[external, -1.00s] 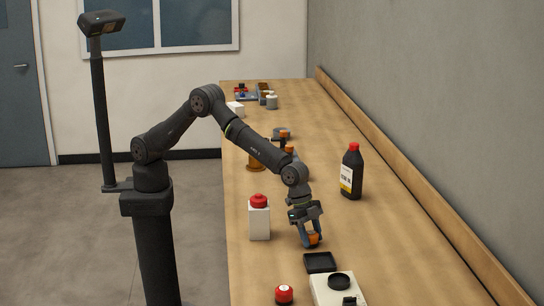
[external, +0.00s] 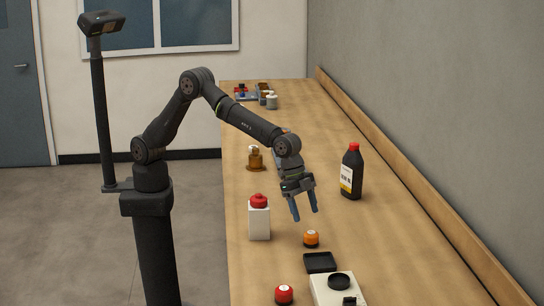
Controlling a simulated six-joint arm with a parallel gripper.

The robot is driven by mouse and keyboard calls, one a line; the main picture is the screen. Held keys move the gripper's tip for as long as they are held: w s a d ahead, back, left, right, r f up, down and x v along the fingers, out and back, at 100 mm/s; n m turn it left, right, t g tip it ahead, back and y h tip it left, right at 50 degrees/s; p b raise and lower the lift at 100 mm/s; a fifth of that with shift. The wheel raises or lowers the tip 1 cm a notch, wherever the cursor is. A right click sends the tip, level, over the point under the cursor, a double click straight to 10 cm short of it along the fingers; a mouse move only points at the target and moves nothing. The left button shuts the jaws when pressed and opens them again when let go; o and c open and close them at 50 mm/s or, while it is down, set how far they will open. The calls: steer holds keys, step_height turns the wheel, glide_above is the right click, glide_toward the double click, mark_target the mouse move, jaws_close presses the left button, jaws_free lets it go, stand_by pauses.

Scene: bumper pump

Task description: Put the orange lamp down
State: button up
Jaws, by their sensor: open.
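The orange lamp (external: 311,239) stands on the wooden bench (external: 390,262), just behind a small black tray (external: 320,262). It is a short orange piece with a dark base. My gripper (external: 304,215) is above the lamp and apart from it. Its two fingers point down, spread open, with nothing between them.
A white bottle with a red cap (external: 259,218) stands left of my gripper. A black bottle (external: 351,172) stands to the right. A red lamp (external: 284,294) and a pale device (external: 338,289) are at the front. An amber bottle (external: 256,160) is further back.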

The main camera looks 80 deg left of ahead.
mark_target(314, 233)
steer(key=shift+v, duration=1.55)
steer(key=shift+f, duration=0.15)
steer(key=x, duration=1.2)
steer(key=shift+f, duration=0.1)
step_height(314, 233, up, 3)
steer(key=shift+f, duration=0.2)
steer(key=shift+r, duration=0.6)
